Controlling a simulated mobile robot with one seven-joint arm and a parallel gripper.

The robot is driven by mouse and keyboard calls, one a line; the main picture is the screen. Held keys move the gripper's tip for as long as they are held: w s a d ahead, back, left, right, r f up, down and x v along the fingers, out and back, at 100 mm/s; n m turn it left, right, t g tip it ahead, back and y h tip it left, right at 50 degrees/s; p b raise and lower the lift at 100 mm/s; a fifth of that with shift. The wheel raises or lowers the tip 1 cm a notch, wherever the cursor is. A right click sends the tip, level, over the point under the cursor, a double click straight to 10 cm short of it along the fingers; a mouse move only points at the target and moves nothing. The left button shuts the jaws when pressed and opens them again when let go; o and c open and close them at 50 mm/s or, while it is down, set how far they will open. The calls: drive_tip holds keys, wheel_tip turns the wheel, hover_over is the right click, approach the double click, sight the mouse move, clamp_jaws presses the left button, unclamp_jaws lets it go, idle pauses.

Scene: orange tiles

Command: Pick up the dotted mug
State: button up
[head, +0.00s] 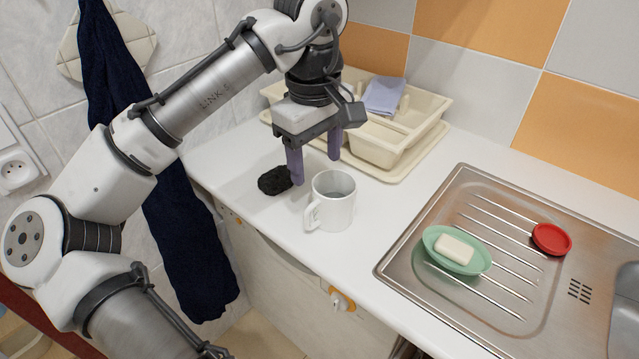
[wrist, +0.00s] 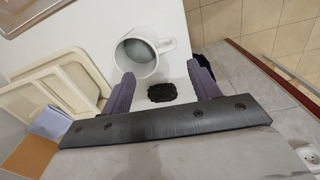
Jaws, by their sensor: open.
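A white mug (head: 334,205) stands upright on the white counter, its handle toward the lower left in the head view; I cannot make out clear dots on it. In the wrist view the mug (wrist: 137,62) shows its open mouth, with the handle to the right. My gripper (head: 315,167) is open and empty, fingers pointing down, just above and behind the mug in the head view. In the wrist view the purple fingertips (wrist: 160,75) lie nearer the camera than the mug, with its lower part seen between them. I see no contact with the mug.
A black lumpy thing (head: 274,180) lies left of the mug, close to one finger. A cream dish rack (head: 383,151) stands behind. To the right, a metal sink drainboard (head: 464,185) holds a green soap dish (head: 432,235) and a red round thing (head: 551,239). The counter's front edge is close to the mug.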

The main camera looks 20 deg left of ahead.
sight(312, 204)
drive_tip(key=f, duration=0.8)
drive_tip(key=shift+s+a, duration=0.25)
drive_tip(key=shift+s, duration=0.1)
drive_tip(key=shift+f+p, duration=0.75)
drive_tip(key=shift+f, duration=2.2)
drive_tip(key=shift+c, duration=0.4)
clamp_jaws()
